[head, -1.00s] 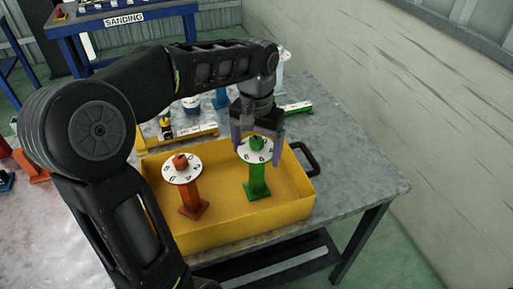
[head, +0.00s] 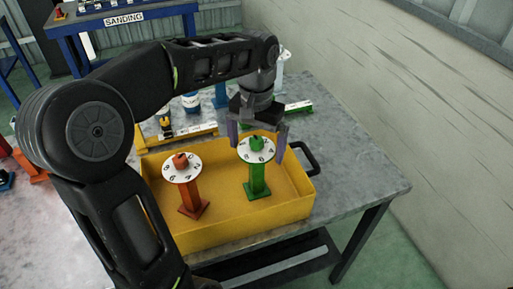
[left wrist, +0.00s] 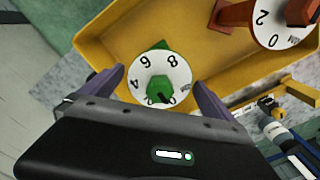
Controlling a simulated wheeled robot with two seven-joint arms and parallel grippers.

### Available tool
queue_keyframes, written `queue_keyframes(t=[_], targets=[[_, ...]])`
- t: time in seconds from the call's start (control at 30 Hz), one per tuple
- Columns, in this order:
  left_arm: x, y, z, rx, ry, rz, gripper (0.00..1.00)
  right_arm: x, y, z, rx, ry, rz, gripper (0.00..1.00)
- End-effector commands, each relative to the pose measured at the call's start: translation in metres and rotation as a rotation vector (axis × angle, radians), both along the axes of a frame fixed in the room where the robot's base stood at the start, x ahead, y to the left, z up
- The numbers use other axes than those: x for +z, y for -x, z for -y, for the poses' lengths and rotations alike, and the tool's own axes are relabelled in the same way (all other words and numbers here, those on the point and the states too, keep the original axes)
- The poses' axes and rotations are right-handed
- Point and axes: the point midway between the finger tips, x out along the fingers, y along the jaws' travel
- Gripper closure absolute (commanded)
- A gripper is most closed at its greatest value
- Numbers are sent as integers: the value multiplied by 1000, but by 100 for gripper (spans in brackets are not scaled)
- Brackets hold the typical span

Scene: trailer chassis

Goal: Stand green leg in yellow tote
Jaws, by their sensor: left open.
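The green leg (head: 258,178) stands upright in the yellow tote (head: 240,232), in its right half, with a white numbered dial around its top. My left gripper (head: 257,140) is open just above and behind the dial, its purple fingers apart on either side and clear of the leg. In the left wrist view the green leg's dial (left wrist: 160,76) lies between and beyond the two open fingers (left wrist: 160,85). The tote's wall also shows in the left wrist view (left wrist: 100,38). My right gripper is in neither view.
An orange-red leg (head: 189,190) with a similar dial stands upright in the tote's left half. A black handle (head: 308,158) sticks out at the tote's right end. A yellow part (head: 205,132) and a green part (head: 298,107) lie behind the tote. The tabletop (head: 365,185) is clear at right.

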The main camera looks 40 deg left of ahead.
Motion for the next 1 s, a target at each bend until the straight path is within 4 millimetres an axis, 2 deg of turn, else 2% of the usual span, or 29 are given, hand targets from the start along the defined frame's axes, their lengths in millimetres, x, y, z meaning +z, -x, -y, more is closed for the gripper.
queue_keyframes(t=[0.1, 0.23, 0.3, 0.5, 0.7, 1.0], targets=[[21, -1, 0, -1, 0, 6, 0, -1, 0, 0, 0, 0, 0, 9], [53, -1, 0, -1, -1, 4, 0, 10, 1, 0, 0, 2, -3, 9], [71, 0, 0, -1, 0, 1, 0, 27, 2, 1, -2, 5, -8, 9], [99, 0, 0, -1, 0, 1, 0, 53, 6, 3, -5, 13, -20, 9], [109, 0, 0, -1, 0, 1, 0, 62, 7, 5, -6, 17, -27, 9], [108, 0, 0, -1, 0, 1, 0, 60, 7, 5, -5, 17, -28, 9]])
